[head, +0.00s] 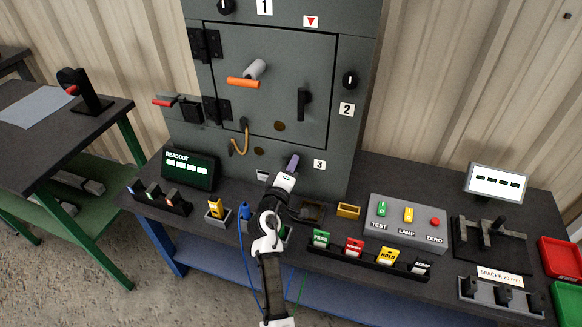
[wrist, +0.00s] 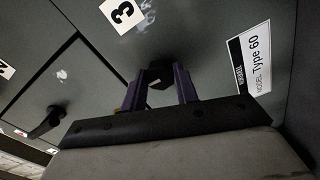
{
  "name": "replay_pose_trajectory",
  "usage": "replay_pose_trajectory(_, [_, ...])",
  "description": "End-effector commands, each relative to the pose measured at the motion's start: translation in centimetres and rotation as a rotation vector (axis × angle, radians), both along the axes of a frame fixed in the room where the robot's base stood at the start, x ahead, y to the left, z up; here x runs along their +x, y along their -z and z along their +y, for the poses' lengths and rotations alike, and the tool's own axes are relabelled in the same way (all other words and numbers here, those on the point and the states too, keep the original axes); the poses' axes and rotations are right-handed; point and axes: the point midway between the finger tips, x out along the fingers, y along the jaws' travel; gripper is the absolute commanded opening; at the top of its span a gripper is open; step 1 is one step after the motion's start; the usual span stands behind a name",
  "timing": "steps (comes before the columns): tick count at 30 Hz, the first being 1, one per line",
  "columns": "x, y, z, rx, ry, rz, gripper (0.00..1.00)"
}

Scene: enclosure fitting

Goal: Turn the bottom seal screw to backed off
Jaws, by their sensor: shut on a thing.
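The bottom seal screw is a dark faceted knob (wrist: 157,75) on the lower front of the grey enclosure (head: 262,90), beside the label 3 (head: 320,165). In the wrist view it sits between the two purple fingers of my gripper (wrist: 160,88), which is shut on it. In the head view my gripper (head: 292,164) reaches up to the enclosure below the door and hides the screw. The screw's turn mark, if it has one, cannot be made out.
Matching knobs sit by label 1 (head: 226,6) and label 2 (head: 350,80). The door has a dark handle (head: 304,104) and an orange-ended lever (head: 243,82). A readout box (head: 189,170), coloured tags and a button box (head: 405,222) crowd the bench around my arm.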

Motion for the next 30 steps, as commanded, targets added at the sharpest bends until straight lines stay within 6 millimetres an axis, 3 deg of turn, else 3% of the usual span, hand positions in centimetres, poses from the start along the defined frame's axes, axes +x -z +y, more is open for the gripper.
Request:
replay_pose_trajectory(7, [0.0,0.1,0.1,0.0,-0.001,0.001,0.07])
replay_pose_trajectory(8, [0.0,0.1,0.1,0.001,-0.001,0.0,0.31])
replay_pose_trajectory(13, [0.0,0.1,0.0,0.001,-0.001,0.0,0.52])
replay_pose_trajectory(23, [-0.3,0.1,0.1,0.001,0.0,0.001,0.52])
replay_pose_trajectory(30, [-4.0,0.4,1.4,0.003,-0.003,0.001,0.52])
